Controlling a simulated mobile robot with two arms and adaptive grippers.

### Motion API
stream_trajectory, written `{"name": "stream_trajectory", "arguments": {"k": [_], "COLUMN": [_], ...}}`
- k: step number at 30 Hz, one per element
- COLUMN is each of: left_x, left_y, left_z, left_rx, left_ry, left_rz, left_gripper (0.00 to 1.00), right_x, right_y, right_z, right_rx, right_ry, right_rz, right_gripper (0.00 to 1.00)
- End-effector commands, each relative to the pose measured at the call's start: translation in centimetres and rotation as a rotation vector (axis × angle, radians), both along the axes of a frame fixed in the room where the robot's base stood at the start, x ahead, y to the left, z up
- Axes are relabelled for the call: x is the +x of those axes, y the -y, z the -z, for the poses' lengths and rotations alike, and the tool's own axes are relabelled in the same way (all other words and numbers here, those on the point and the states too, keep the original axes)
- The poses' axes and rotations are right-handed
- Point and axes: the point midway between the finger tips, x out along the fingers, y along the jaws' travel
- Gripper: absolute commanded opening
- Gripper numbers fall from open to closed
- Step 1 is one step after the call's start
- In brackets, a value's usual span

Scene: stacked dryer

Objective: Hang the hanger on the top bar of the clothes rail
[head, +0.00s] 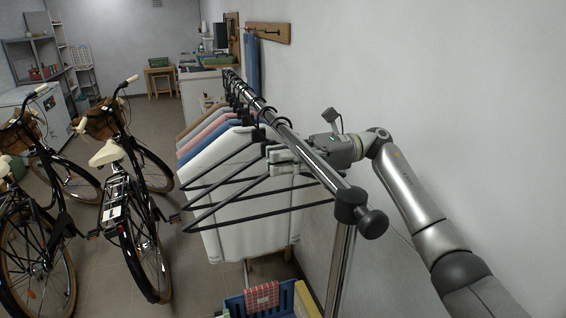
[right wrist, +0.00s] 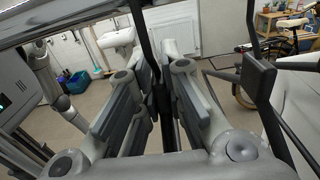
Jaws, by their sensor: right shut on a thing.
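The clothes rail's top bar (head: 318,167) runs from the back toward the front right in the head view, ending in a dark knob. My right gripper (head: 277,156) is beside the bar, near its front end, and shut on a black hanger (head: 225,219). The hanger's triangular frame extends to the left of the bar. In the right wrist view a black hanger part (right wrist: 160,85) stands between the fingers of my right gripper (right wrist: 157,75). Whether its hook is over the bar is hidden by the gripper and bar. My left gripper is not in view.
Clothes on hangers, including a white garment (head: 222,155) and a blue one (head: 207,140), hang farther along the bar. A blue crate (head: 240,304) with a red checked cloth stands below. Bicycles (head: 125,190) are to the left. A white wall (head: 430,90) is close on the right.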

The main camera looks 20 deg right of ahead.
Motion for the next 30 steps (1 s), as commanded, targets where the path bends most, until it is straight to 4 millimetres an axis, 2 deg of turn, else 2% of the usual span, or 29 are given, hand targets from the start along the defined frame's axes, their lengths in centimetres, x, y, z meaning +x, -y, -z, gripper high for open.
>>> {"name": "stream_trajectory", "arguments": {"k": [12,13,18,26,30], "left_x": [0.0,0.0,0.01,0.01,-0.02], "left_y": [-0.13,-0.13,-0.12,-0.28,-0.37], "left_z": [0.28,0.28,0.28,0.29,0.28], "left_rx": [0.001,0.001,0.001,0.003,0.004], "left_ry": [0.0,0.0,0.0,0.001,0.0], "left_rz": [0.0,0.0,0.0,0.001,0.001], "left_gripper": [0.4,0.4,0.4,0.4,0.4], "right_x": [0.0,0.0,0.0,0.01,0.09], "right_y": [-0.01,-0.01,0.0,0.01,0.68], "right_z": [-0.01,-0.01,0.0,0.04,0.02], "right_rx": [0.0,0.0,0.0,0.0,0.0], "right_ry": [0.0,0.0,0.0,0.0,-0.001], "right_rz": [0.0,0.0,0.0,0.001,0.003], "right_gripper": [0.0,0.13,0.35,0.35,0.35]}}
